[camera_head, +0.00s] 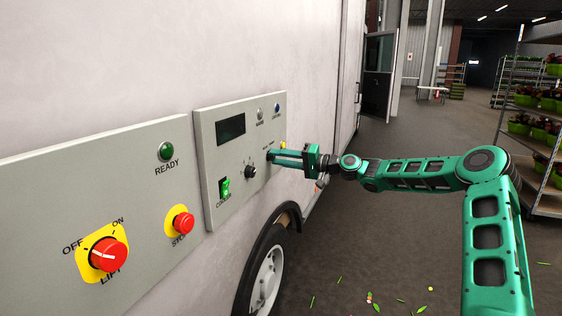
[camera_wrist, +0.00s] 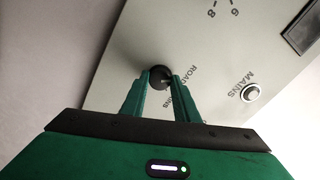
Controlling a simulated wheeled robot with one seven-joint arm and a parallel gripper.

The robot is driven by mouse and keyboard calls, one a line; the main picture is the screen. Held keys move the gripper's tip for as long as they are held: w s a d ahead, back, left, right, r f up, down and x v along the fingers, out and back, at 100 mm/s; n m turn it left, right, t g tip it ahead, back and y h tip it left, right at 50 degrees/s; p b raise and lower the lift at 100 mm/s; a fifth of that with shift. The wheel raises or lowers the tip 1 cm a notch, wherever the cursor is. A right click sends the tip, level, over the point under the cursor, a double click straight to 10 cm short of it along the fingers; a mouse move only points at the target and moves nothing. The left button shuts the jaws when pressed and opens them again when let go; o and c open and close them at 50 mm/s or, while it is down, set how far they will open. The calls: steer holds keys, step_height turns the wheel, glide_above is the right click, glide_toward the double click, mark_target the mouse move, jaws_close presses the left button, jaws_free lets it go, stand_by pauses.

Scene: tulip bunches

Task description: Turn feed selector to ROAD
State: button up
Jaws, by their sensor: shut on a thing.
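The feed selector is a small black knob (camera_wrist: 160,77) on a grey control panel (camera_head: 212,150) on the side of a white vehicle. In the wrist view the word ROAD is printed beside the knob, and a second label is partly covered by my right finger. My gripper (camera_wrist: 160,80) has its two green fingers on either side of the knob, shut on it. In the head view my gripper (camera_head: 272,155) reaches the panel's right part, and the knob is hidden behind it. I cannot tell which way the knob points.
The same panel has a dark display (camera_head: 231,130), a black dial (camera_head: 250,172) and a green switch (camera_head: 225,187). A nearer panel has a red LIFT knob (camera_head: 108,254), a red STOP button (camera_head: 184,222) and a green READY lamp (camera_head: 165,152). Plant racks (camera_head: 540,130) stand right; the floor between is mostly clear.

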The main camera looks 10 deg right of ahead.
steer(key=shift+s+a+f, duration=0.1)
steer(key=shift+a+f, duration=0.2)
steer(key=o, duration=1.1)
steer(key=shift+c, duration=0.2)
steer(key=shift+d+r, duration=0.1)
steer(key=shift+d, duration=0.15)
steer(key=v, duration=1)
steer(key=shift+d, duration=0.2)
